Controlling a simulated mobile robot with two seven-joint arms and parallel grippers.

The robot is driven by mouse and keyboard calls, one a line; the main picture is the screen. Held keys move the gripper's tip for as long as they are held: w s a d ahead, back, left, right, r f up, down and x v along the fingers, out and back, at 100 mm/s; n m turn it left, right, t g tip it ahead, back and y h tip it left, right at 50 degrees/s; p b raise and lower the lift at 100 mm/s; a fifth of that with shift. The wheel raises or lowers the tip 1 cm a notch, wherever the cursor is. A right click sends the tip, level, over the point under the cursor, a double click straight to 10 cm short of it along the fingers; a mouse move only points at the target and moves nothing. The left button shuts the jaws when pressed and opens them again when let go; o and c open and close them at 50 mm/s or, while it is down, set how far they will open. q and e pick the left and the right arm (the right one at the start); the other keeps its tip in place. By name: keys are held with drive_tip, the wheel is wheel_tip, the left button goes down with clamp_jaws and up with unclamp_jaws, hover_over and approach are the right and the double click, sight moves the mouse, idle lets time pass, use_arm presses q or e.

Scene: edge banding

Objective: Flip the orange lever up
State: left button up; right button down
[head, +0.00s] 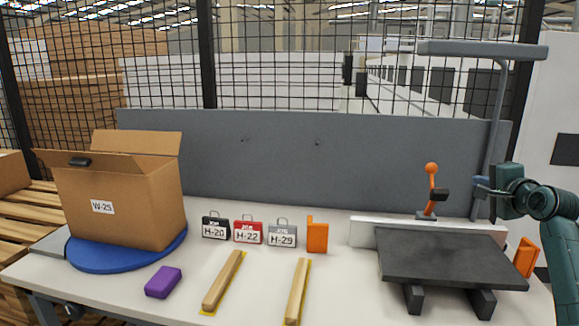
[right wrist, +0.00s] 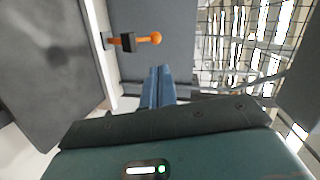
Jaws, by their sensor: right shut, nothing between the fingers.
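The orange lever (head: 432,188) stands upright behind the dark work plate, with an orange ball knob at its top and a black block partway along it. In the right wrist view the lever (right wrist: 148,39) lies sideways, its ball pointing right, beyond the fingertips. My right gripper (head: 479,187) is to the right of the lever, at about the height of the black block, apart from it. Its fingers (right wrist: 160,72) are shut together with nothing between them. My left gripper is not in view.
The dark plate (head: 450,262) and a white fence (head: 365,232) lie in front of the lever. A grey panel (head: 300,165) stands behind the table. A grey lamp post (head: 493,125) rises close to my right gripper. Orange blocks (head: 317,236) and tags stand left.

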drive_tip(key=a+f+n+g, duration=0.25)
drive_tip(key=a+f, duration=0.35)
drive_tip(key=f, duration=0.4)
drive_tip(key=s+a+f+n+g+y, duration=0.1)
drive_tip(key=s+a+f+n+g, duration=0.1)
drive_tip(key=s+a+f+n, duration=0.35)
drive_tip(key=s+a+f+n+g, duration=0.3)
drive_tip(key=s+a+f, duration=0.3)
drive_tip(key=s+f, duration=0.4)
drive_tip(key=s+a+f+n+g, duration=0.2)
drive_tip(key=s+a+n, duration=0.1)
drive_tip(key=s, duration=0.6)
drive_tip(key=s+a+f+n+g, duration=0.1)
drive_tip(key=s+a+f+n, duration=0.15)
drive_tip(key=s, duration=0.55)
drive_tip(key=s+a+f+n+g, duration=0.2)
drive_tip(key=s+a+f, duration=0.15)
drive_tip(key=s, duration=0.55)
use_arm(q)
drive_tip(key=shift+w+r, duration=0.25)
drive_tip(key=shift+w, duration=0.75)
use_arm(e)
drive_tip(key=w+a+f+n+t+y, duration=0.1)
drive_tip(key=w+a+f+t+y, duration=0.1)
drive_tip(key=w+a+f+t, duration=0.4)
drive_tip(key=shift+f+t+y, duration=0.4)
drive_tip(key=shift+f+t, duration=0.05)
drive_tip(key=shift+f, duration=0.25)
